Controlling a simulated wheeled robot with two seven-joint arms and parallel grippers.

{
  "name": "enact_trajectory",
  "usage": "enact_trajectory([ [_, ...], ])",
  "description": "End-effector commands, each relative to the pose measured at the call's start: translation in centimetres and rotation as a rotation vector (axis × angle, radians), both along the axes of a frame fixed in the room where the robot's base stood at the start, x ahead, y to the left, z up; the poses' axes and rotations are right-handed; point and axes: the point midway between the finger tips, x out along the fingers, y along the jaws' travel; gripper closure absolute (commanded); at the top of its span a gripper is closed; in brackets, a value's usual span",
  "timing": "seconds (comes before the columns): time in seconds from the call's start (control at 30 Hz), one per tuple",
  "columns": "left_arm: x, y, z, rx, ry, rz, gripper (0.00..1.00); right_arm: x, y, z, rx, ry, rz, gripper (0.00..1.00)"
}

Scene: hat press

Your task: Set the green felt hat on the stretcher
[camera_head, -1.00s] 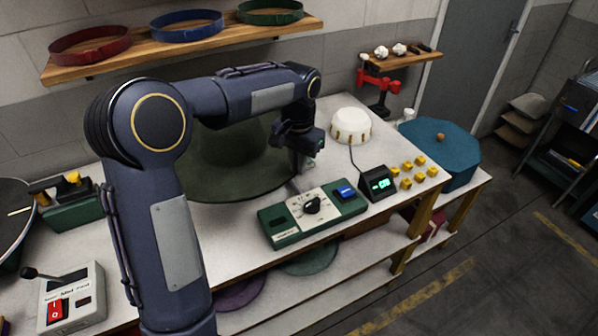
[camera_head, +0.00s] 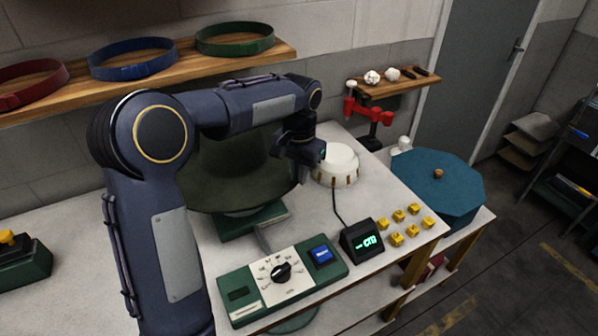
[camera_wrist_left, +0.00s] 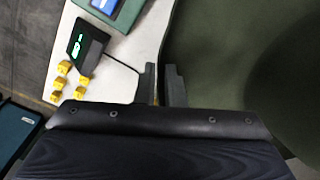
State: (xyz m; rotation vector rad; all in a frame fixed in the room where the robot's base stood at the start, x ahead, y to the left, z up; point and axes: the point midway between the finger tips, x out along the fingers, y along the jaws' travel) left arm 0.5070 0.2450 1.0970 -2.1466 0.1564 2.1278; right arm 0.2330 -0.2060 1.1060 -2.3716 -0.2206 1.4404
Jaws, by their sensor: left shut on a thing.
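The green felt hat (camera_head: 222,165) hangs at the left side of my left gripper (camera_head: 300,165), partly hidden behind my left arm in the head view. The gripper is shut on its brim, and the hat is above the table with a green base showing under it. In the left wrist view the hat (camera_wrist_left: 235,60) fills the right side, beside the narrow fingers (camera_wrist_left: 161,82). The stretcher (camera_head: 336,163), a white dome with brown slots, stands just right of the gripper and looks bare. My right gripper is not in view.
A green control panel (camera_head: 283,280) with a dial and a small black display (camera_head: 361,240) stand in front. Several yellow blocks (camera_head: 405,225) lie right of the display. A green base (camera_head: 250,222) is under the hat. A teal octagonal lidded box (camera_head: 440,185) stands at the right.

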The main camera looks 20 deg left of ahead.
Motion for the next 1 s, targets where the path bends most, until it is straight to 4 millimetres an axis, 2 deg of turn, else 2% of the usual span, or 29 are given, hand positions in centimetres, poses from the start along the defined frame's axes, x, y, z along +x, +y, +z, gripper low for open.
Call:
enact_trajectory([
  [0.2,0.0,0.0,-2.1,0.001,0.000,0.000,1.00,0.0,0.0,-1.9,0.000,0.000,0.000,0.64],
  [1.0,0.0,0.0,-8.4,0.000,0.001,-0.001,1.00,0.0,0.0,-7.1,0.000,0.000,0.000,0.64],
])
